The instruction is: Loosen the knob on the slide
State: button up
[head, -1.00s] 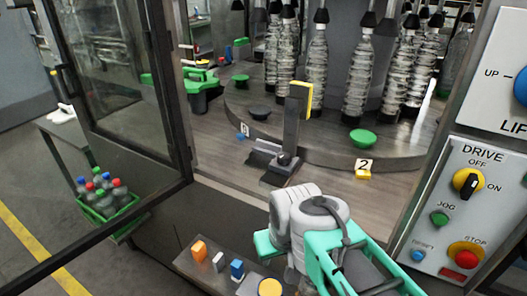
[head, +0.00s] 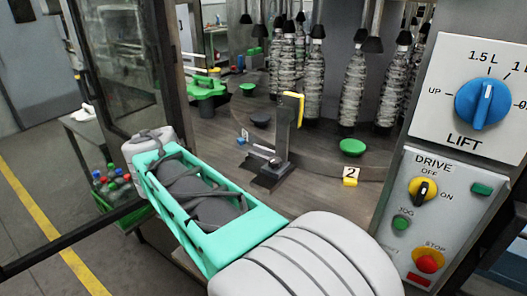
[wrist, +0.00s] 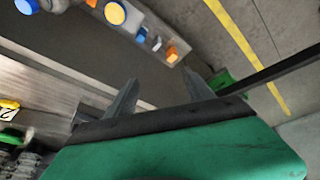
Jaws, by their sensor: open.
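The slide (head: 266,176) is a dark base with a light rail on the machine deck, left of centre in the head view. An upright grey post (head: 283,130) with a yellow pad at its top stands on it. A small dark knob (head: 274,162) seems to sit at the foot of the post; its detail is too small to tell. My gripper (wrist: 160,78) shows in the wrist view with its two fingers apart and nothing between them. In the head view my arm crosses the foreground and my fingers are hidden. The slide does not show clearly in the wrist view.
The drive panel (head: 432,215) stands at right, a door frame at left. A parts ledge (wrist: 150,35) passes below my gripper.

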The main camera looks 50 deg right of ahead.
jog(key=w+d+r+m+g+h+p, duration=0.1)
jog(key=w+d+r+m+p, duration=0.25)
jog(key=d, duration=0.65)
jog(key=m+g+p, duration=0.2)
jog(key=m+g, duration=0.1)
jog(key=m, duration=0.9)
send_near(275, 160)
jog(key=f, duration=0.1)
jog(key=shift+m, duration=0.25)
jog(key=b+x, duration=0.1)
jog(key=x, duration=0.2)
jog(key=b+x, duration=0.1)
jog(key=x, duration=0.3)
jog(key=shift+s+d+r, duration=0.1)
jog(key=shift+d+r, duration=0.05)
jog(key=shift+d, duration=0.05)
jog(key=shift+d+f+h, duration=0.15)
jog(key=shift+f+h, duration=0.15)
jog(key=shift+f, duration=0.15)
jog(key=shift+c, duration=0.5)
